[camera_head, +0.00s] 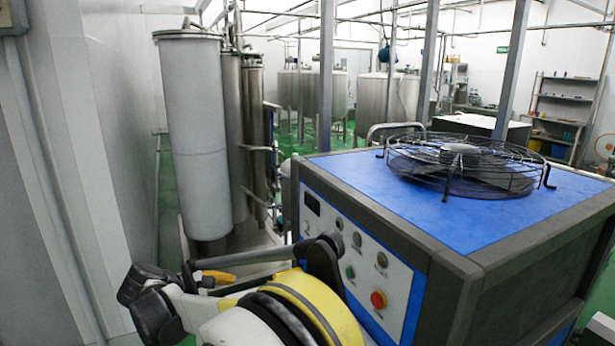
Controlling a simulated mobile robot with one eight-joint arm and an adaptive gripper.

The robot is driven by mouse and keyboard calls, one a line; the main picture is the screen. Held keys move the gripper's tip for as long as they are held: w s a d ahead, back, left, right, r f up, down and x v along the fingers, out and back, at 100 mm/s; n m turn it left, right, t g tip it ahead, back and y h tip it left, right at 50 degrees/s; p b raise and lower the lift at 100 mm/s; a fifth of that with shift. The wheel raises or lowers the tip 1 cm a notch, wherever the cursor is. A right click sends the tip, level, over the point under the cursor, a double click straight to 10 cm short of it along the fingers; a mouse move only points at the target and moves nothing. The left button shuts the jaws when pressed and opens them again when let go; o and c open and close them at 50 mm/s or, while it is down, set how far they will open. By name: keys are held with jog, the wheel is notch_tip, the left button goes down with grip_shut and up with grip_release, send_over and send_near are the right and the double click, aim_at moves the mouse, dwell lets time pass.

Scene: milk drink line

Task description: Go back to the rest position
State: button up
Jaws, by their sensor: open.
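Part of the gripper is hidden behind my arm links.
A blue-topped machine (350,187) with a round fan guard (463,160) stands close at the right. Its panel has a red button (378,299). A tall grey cylinder (195,130) stands at the left, beside a pale wall (95,120). Steel tanks (388,98) stand farther back.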

jog(key=s+d+r+m+g+y, duration=0.1)
jog(key=s+d+r+m, duration=0.2)
jog(key=d, duration=0.6)
jog(key=s+d+r+m+g+y, duration=0.1)
jog(key=s+d+r+m, duration=0.15)
jog(key=d+r, duration=0.45)
jog(key=s+d+r+m+y, duration=0.1)
jog(key=s+d+m, duration=0.15)
jog(key=d, duration=0.85)
jog(key=s+d+f+m+y, duration=0.1)
jog(key=s+d+m, duration=0.5)
jog(key=s, duration=0.3)
jog(key=s+d+f+m+t+y, duration=0.1)
jog(key=s+d+f+m+y, duration=0.1)
jog(key=s+d+m, duration=0.4)
jog(key=s, duration=0.4)
jog(key=shift+d+f, duration=0.15)
jog(key=shift+d, duration=0.05)
jog(key=shift+s, duration=0.1)
